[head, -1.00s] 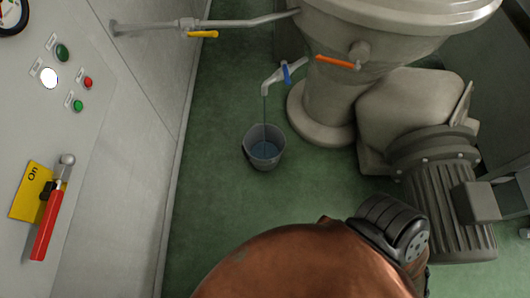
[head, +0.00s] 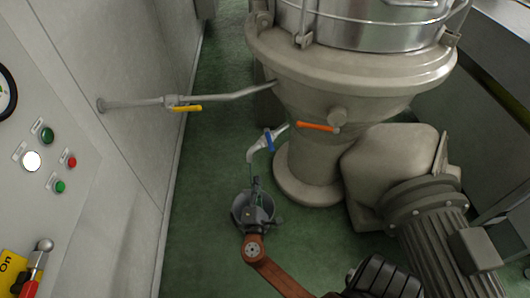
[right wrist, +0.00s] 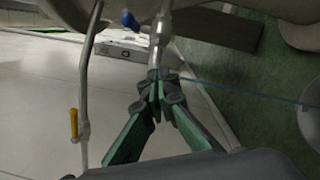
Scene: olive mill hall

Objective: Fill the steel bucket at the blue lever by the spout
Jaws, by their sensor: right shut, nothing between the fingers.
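The steel bucket (head: 238,208) stands on the floor under the spout (head: 254,151), partly hidden by my right gripper (head: 256,181). Its side shows at the right edge of the right wrist view (right wrist: 312,125). The blue lever (head: 268,141) is on the spout's tap; it also shows in the right wrist view (right wrist: 130,20). A thin bluish stream (right wrist: 245,95) runs from the spout towards the bucket. My right gripper, fingertips together in the right wrist view (right wrist: 158,88), is shut and empty near the spout end, apart from the lever. The water level is hidden. My left gripper is out of view.
An orange lever (head: 318,126) is on the big vessel (head: 345,75) right of the spout. A yellow lever (head: 187,108) is on the wall pipe (head: 135,103). A motor (head: 435,235) stands at right, a control panel (head: 45,190) at left. Green floor is free left of the bucket.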

